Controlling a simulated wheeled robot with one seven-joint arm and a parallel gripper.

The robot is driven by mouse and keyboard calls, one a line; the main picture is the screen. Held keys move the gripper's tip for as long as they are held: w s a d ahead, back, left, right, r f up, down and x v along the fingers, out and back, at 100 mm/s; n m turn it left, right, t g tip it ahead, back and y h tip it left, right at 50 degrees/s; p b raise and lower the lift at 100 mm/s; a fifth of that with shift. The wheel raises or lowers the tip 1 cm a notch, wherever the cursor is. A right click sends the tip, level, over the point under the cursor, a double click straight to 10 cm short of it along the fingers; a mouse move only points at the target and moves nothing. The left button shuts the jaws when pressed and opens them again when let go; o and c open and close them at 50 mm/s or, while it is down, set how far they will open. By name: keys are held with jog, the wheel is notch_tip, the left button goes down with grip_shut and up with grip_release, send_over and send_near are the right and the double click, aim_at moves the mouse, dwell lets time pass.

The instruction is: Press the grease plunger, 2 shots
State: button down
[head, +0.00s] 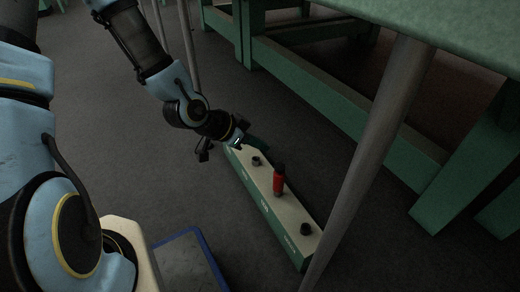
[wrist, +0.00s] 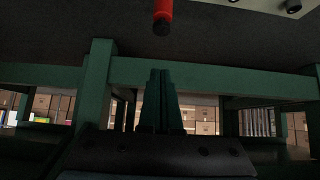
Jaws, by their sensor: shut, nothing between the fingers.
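Whether the plunger is pressed in cannot be told.
Black knobs stand on the bench, one at the near end (head: 305,229) and one farther back (head: 256,161). A grey post (head: 375,140) rises close to the bench's right side. Green frame beams (head: 345,112) lie to the right.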

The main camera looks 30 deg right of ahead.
jog(key=b, duration=0.3)
send_over(283, 165)
jog(key=a, duration=0.3)
notch_tip(283, 165, down, 6)
jog(key=shift+r, duration=0.2)
notch_tip(283, 165, down, 2)
jog(key=shift+f+b, duration=0.25)
jog(key=shift+b, duration=0.5)
jog(key=shift+f+b, duration=0.3)
jog(key=shift+f, duration=0.25)
